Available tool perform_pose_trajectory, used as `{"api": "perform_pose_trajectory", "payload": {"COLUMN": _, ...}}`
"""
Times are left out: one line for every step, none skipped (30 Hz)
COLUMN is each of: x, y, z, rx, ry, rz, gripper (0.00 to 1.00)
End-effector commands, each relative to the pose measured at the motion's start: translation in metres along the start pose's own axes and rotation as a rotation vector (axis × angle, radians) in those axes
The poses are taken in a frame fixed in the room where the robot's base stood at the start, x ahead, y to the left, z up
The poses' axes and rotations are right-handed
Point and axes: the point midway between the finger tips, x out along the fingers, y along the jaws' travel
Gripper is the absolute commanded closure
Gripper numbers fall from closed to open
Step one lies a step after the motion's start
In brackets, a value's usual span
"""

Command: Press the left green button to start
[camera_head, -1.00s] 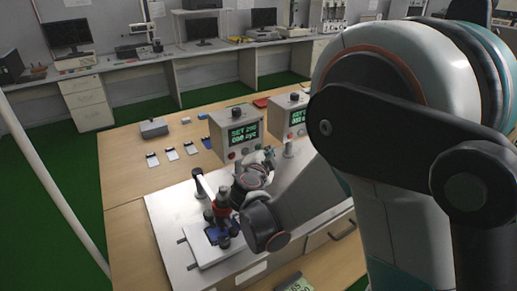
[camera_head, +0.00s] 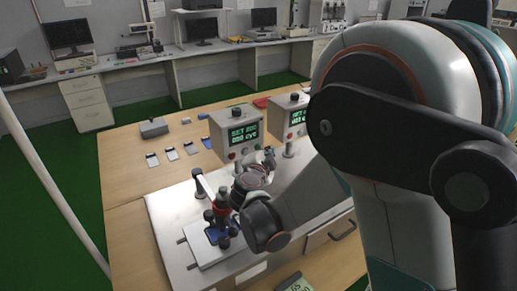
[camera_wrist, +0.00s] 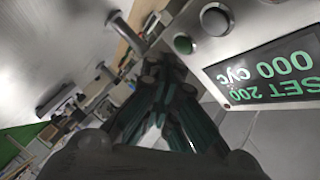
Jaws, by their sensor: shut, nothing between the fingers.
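The left control box (camera_head: 236,132) is grey, with a green-lettered display and a row of small buttons below it. A second box (camera_head: 292,118) stands to its right, partly hidden by my arm. In the wrist view, a box face appears upside down, with its display (camera_wrist: 268,78), a green button (camera_wrist: 183,44) and a pale button (camera_wrist: 215,19). My gripper (camera_wrist: 158,75) is shut and empty, with its dark fingers just below the green button in the picture. A gap to the button is hard to judge. In the head view my gripper (camera_head: 268,158) is near the left box's lower right.
A test fixture (camera_head: 203,250) with a red and black press holds a blue item in front of the boxes. Several small flat items and a grey box (camera_head: 153,127) lie on the wooden table. A pale pole (camera_head: 55,190) stands at left.

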Motion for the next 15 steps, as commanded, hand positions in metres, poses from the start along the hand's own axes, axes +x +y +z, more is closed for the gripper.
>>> {"api": "perform_pose_trajectory", "payload": {"x": 0.0000, "y": 0.0000, "z": 0.0000, "rx": 0.000, "ry": 0.000, "rz": 0.000, "gripper": 1.00}}
{"api": "perform_pose_trajectory", "payload": {"x": 0.0001, "y": -0.0001, "z": 0.0001, "rx": 0.000, "ry": 0.000, "rz": 0.000, "gripper": 1.00}}
{"api": "perform_pose_trajectory", "payload": {"x": 0.0004, "y": -0.0002, "z": 0.0003, "rx": 0.000, "ry": 0.000, "rz": 0.000, "gripper": 1.00}}
{"api": "perform_pose_trajectory", "payload": {"x": 0.0008, "y": -0.0005, "z": 0.0007, "rx": 0.000, "ry": 0.000, "rz": 0.000, "gripper": 1.00}}
{"api": "perform_pose_trajectory", "payload": {"x": 0.0013, "y": -0.0008, "z": 0.0010, "rx": 0.000, "ry": 0.000, "rz": 0.000, "gripper": 1.00}}
{"api": "perform_pose_trajectory", "payload": {"x": 0.0021, "y": -0.0013, "z": 0.0016, "rx": 0.000, "ry": 0.000, "rz": 0.000, "gripper": 1.00}}
{"api": "perform_pose_trajectory", "payload": {"x": 0.0028, "y": -0.0018, "z": 0.0022, "rx": 0.000, "ry": 0.000, "rz": 0.000, "gripper": 1.00}}
{"api": "perform_pose_trajectory", "payload": {"x": 0.0035, "y": -0.0023, "z": 0.0027, "rx": 0.000, "ry": 0.000, "rz": 0.000, "gripper": 1.00}}
{"api": "perform_pose_trajectory", "payload": {"x": 0.0044, "y": -0.0030, "z": 0.0034, "rx": 0.000, "ry": 0.000, "rz": 0.000, "gripper": 1.00}}
{"api": "perform_pose_trajectory", "payload": {"x": 0.0050, "y": -0.0034, "z": 0.0038, "rx": 0.000, "ry": 0.000, "rz": 0.000, "gripper": 1.00}}
{"api": "perform_pose_trajectory", "payload": {"x": 0.0054, "y": -0.0038, "z": 0.0041, "rx": 0.000, "ry": 0.000, "rz": 0.000, "gripper": 1.00}}
{"api": "perform_pose_trajectory", "payload": {"x": 0.0057, "y": -0.0042, "z": 0.0042, "rx": 0.000, "ry": 0.000, "rz": 0.000, "gripper": 1.00}}
{"api": "perform_pose_trajectory", "payload": {"x": 0.0058, "y": -0.0043, "z": 0.0042, "rx": 0.000, "ry": 0.000, "rz": 0.000, "gripper": 1.00}}
{"api": "perform_pose_trajectory", "payload": {"x": 0.0058, "y": -0.0044, "z": 0.0042, "rx": 0.000, "ry": 0.000, "rz": 0.000, "gripper": 1.00}}
{"api": "perform_pose_trajectory", "payload": {"x": 0.0057, "y": -0.0044, "z": 0.0041, "rx": 0.000, "ry": 0.000, "rz": 0.000, "gripper": 1.00}}
